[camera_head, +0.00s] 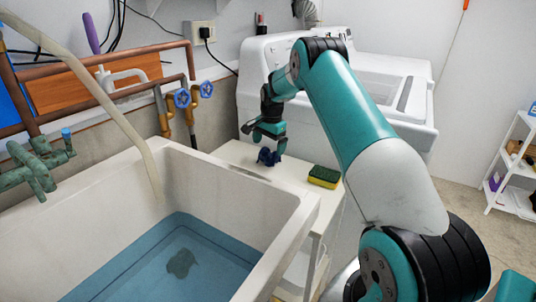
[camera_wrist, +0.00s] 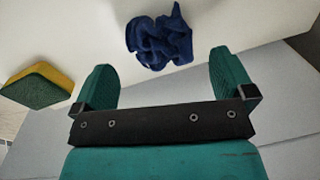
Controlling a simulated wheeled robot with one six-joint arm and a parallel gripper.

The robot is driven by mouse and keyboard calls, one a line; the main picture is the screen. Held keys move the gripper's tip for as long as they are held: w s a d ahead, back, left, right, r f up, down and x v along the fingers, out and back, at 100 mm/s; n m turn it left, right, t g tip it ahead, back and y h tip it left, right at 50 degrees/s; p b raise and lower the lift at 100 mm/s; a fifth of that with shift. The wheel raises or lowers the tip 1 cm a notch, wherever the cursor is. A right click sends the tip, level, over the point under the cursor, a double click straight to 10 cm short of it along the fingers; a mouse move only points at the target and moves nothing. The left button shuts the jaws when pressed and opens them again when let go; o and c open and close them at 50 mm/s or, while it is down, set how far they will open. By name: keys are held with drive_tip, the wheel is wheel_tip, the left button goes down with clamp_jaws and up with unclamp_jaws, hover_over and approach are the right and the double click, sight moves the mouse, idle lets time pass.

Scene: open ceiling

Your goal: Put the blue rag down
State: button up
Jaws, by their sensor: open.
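The blue rag (camera_head: 268,157) lies crumpled on the white side table (camera_head: 236,153) between the sink and the washing machine. My gripper (camera_head: 268,138) is just above the rag in the head view. In the wrist view, the rag (camera_wrist: 160,40) is at the top, beyond and between my two green fingertips (camera_wrist: 162,72). The fingers are wide apart with nothing between them. Whether the gripper touches the rag cannot be told.
A green and yellow sponge (camera_head: 324,176) lies on the table to the right of the rag. The sink (camera_head: 290,225) holds water and a dark patch. White appliances (camera_head: 345,90) stand behind the table. A white shelf (camera_head: 515,165) is at the far right.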

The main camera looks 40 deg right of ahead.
sight(270, 155)
wheel_tip(270, 155, up, 6)
drive_tip(key=s+a+r+n+y, duration=0.1)
drive_tip(key=s+a+r+n, duration=0.3)
drive_tip(key=a, duration=0.5)
drive_tip(key=s+a+r+n, duration=0.4)
drive_tip(key=a, duration=0.5)
drive_tip(key=s+a+r+n+y, duration=0.1)
drive_tip(key=s+a+r+n, duration=0.3)
drive_tip(key=a, duration=0.4)
drive_tip(key=s+a+n+y, duration=0.1)
drive_tip(key=s+a+n, duration=0.4)
drive_tip(key=s, duration=0.8)
drive_tip(key=s+a+n+g+y, duration=0.1)
drive_tip(key=s+a+n, duration=0.5)
drive_tip(key=s+a, duration=0.3)
drive_tip(key=s, duration=0.4)
drive_tip(key=shift+r, duration=0.2)
